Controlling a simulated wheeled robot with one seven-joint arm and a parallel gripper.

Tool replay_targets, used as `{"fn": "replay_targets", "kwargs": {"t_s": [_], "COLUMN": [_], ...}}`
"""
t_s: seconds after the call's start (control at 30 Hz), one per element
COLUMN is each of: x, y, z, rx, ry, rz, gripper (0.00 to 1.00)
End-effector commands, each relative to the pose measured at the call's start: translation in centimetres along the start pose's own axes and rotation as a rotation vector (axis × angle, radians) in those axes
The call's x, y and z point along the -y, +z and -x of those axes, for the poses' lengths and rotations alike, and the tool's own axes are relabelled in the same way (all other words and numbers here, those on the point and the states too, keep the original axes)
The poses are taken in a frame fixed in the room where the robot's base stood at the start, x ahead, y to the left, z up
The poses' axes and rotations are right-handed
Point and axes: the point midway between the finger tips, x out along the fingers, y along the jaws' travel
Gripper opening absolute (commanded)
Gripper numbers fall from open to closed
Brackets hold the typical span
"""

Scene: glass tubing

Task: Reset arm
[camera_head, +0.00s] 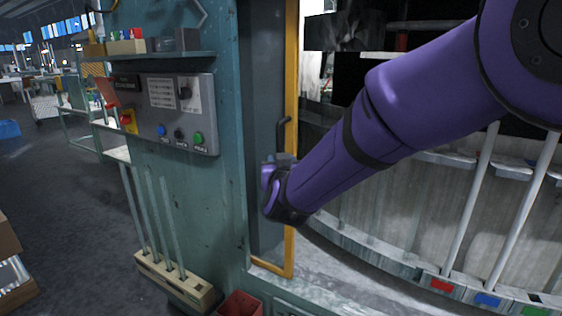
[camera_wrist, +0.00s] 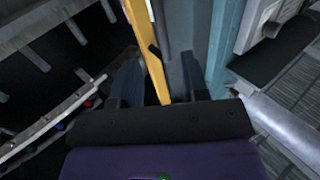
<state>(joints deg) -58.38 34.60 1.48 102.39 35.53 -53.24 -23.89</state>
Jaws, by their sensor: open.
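My purple arm reaches in from the right in the head view. My gripper (camera_wrist: 165,85) is open, with its two dark fingers spread apart in the wrist view. In the head view the gripper is mostly hidden behind the arm's end, close to the yellow-edged door (camera_head: 290,190). The door stands open, and its yellow edge (camera_wrist: 146,50) runs between the fingers in the wrist view. A dark handle (camera_head: 283,130) is on the door just above the gripper. I cannot tell whether the fingers touch the door or handle.
A teal cabinet with a grey control panel (camera_head: 165,112) stands left of the door. A wooden block (camera_head: 175,283) holds several glass tubes. A red bin (camera_head: 240,305) is at the cabinet's foot. White tubes (camera_head: 470,215) stand inside the machine. Open floor lies at left.

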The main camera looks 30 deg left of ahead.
Motion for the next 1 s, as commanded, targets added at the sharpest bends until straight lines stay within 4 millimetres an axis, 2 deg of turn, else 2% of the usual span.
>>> {"fn": "replay_targets", "kwargs": {"t_s": [0.43,0.57,0.67,0.77,0.87,1.0], "x": [0.0,-1.3,-4.0,-8.0,-12.1,-17.6], "y": [0.0,-0.9,-2.8,-5.1,-7.3,-9.8], "z": [0.0,-0.1,0.1,0.9,2.4,5.3], "rx": [0.000,0.011,0.041,0.092,0.152,0.238], "ry": [0.001,0.002,-0.001,-0.005,-0.007,-0.003], "rz": [0.000,-0.006,-0.017,-0.032,-0.046,-0.063], "gripper": [0.41,0.41,0.41,0.41,0.41,0.41]}}
